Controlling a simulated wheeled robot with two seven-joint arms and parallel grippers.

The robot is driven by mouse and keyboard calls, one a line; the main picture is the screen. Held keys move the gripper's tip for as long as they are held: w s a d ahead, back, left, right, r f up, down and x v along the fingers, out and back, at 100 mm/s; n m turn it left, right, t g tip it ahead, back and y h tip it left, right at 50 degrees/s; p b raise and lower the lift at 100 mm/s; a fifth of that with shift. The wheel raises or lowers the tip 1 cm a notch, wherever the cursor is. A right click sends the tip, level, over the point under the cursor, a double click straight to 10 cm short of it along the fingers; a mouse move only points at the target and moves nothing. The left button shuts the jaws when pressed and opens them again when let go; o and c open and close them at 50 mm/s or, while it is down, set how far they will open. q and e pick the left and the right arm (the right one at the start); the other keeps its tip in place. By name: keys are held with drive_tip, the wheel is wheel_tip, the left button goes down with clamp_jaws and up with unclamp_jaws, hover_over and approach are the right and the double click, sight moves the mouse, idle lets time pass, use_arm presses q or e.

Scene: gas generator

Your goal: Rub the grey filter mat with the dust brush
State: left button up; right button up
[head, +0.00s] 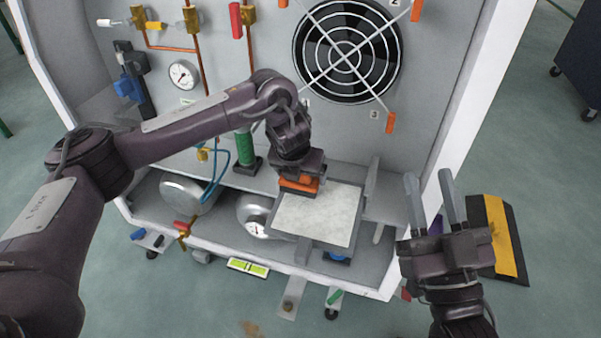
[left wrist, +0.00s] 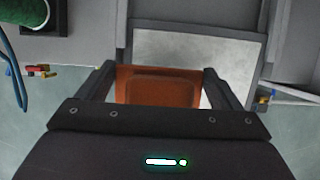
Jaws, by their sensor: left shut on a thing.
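The grey filter mat (head: 322,217) is a pale rectangle in a dark frame, sitting on the lower shelf of the white cabinet; it also shows in the left wrist view (left wrist: 190,50). My left gripper (head: 300,184) is shut on the orange dust brush (left wrist: 158,86), with a finger on each side of it. The brush (head: 299,185) is at the far left corner of the mat. Its bristles are hidden, so I cannot tell whether they touch the mat. My right gripper (head: 432,203) is open and empty, to the right of the mat.
A large fan (head: 347,52) is on the back panel above the mat. A green cylinder (head: 245,149) with blue tubing stands left of my left gripper. Round gauges and tanks (head: 187,192) sit on the lower shelf. A yellow and black ramp (head: 500,240) is on the floor at right.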

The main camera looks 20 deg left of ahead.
use_arm(q)
drive_tip(key=shift+r+p, duration=0.35)
drive_tip(key=shift+r, duration=0.3)
drive_tip(key=shift+r+p, duration=0.35)
drive_tip(key=shift+p, duration=0.2)
drive_tip(key=shift+r+p, duration=0.3)
use_arm(e)
drive_tip(key=shift+a+f+g+h, duration=0.55)
drive_tip(key=shift+f+g+h, duration=1.05)
drive_tip(key=shift+f+g, duration=4.9)
use_arm(q)
drive_tip(key=shift+r, duration=0.35)
drive_tip(key=shift+r+p, duration=0.4)
drive_tip(key=shift+p, duration=0.25)
drive_tip(key=shift+r+p, duration=0.4)
drive_tip(key=shift+r, duration=0.05)
drive_tip(key=shift+r+p, duration=0.4)
drive_tip(key=shift+r, duration=0.05)
use_arm(e)
drive_tip(key=s+d+f+g+h, duration=0.3)
drive_tip(key=s+f, duration=0.8)
drive_tip(key=f, duration=0.5)
drive_tip(key=shift+s+d+f+g, duration=0.15)
drive_tip(key=shift+d+f+g, duration=0.1)
drive_tip(key=shift+g, duration=0.15)
